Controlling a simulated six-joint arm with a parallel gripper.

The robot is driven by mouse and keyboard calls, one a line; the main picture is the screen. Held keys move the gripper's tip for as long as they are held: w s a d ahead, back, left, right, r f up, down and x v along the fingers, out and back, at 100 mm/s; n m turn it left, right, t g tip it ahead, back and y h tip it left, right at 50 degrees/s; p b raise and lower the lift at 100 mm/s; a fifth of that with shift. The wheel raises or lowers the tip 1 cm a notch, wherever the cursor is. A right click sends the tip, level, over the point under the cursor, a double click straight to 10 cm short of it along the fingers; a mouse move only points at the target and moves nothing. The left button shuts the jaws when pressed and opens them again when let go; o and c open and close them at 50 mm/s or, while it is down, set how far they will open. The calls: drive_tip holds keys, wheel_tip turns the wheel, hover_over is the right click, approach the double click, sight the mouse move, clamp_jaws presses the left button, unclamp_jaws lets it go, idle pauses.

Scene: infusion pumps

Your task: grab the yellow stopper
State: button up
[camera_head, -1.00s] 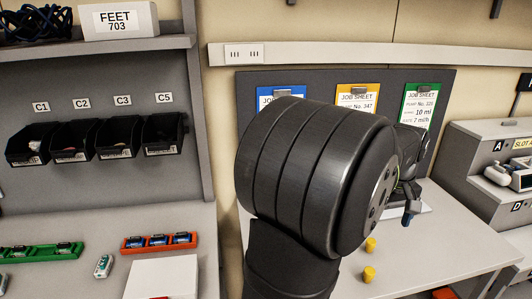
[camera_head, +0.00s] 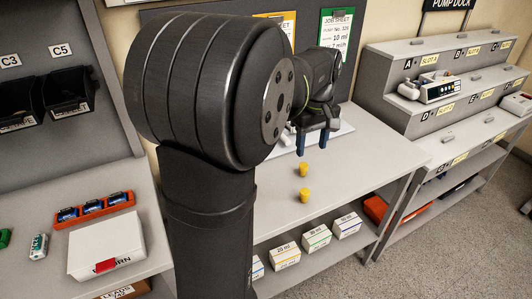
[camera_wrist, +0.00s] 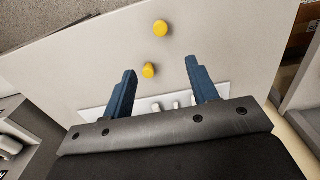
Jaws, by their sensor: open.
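Two small yellow stoppers stand on the light grey table (camera_head: 375,155). In the head view one stopper (camera_head: 303,170) is farther back and the other stopper (camera_head: 304,195) is nearer the front edge. My gripper (camera_head: 314,145) is open and empty, above the table and just behind the farther stopper in the head view. In the wrist view my gripper (camera_wrist: 160,72) has its two blue fingers spread wide. One stopper (camera_wrist: 149,71) shows between the fingertips and the other stopper (camera_wrist: 160,28) lies beyond them. Neither stopper is visibly touched.
A white board (camera_head: 285,141) lies on the table behind the stoppers. Job sheets (camera_head: 337,30) hang on the dark panel behind. Small labelled boxes (camera_head: 316,237) stand on the shelf below. A stepped pump dock (camera_head: 430,65) is at the right. The table right of the stoppers is clear.

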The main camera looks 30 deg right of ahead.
sight(305, 191)
drive_tip(key=f+m, duration=0.9)
drive_tip(key=f+m+h, duration=0.1)
drive_tip(key=f+m, duration=0.3)
drive_tip(key=shift+s+a+f+m+t, duration=0.2)
drive_tip(key=shift+s+a+m+t, duration=0.1)
drive_tip(key=shift+a, duration=0.1)
drive_tip(key=shift+w+d+f, duration=0.15)
drive_tip(key=shift+d+f, duration=0.05)
drive_tip(key=shift+f, duration=1.15)
drive_tip(key=shift+w+d+f, duration=0.15)
drive_tip(key=shift+f, duration=1.2)
drive_tip(key=c, duration=1)
